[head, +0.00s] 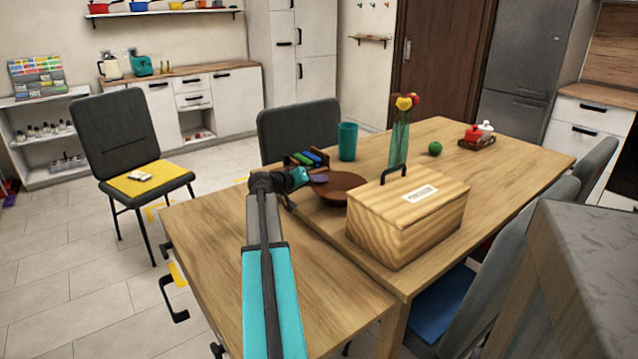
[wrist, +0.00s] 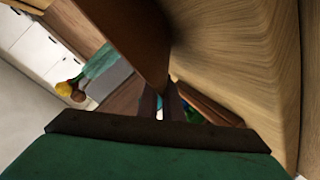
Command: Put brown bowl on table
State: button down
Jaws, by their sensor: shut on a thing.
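The brown bowl (head: 343,188) is over the wooden table (head: 480,180), just behind the wooden box. I cannot tell whether its base touches the tabletop. My gripper (head: 312,178) reaches it from the left and is shut on its near left rim. In the wrist view the brown bowl (wrist: 132,35) fills the upper middle as a dark brown wall, and my gripper (wrist: 162,103) meets it below. The fingertips are partly hidden by the bowl.
A lidded wooden box (head: 405,220) stands in front of the bowl. A teal cup (head: 347,142), a glass vase with flowers (head: 400,145) and a rack of coloured items (head: 306,159) stand behind it. A green apple (head: 435,149) lies farther right. The table's front left is clear.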

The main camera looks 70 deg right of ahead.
jog(key=shift+f, duration=0.1)
jog(key=c, duration=1.9)
grip_release()
jog(key=v, duration=1.2)
jog(key=shift+p, duration=0.35)
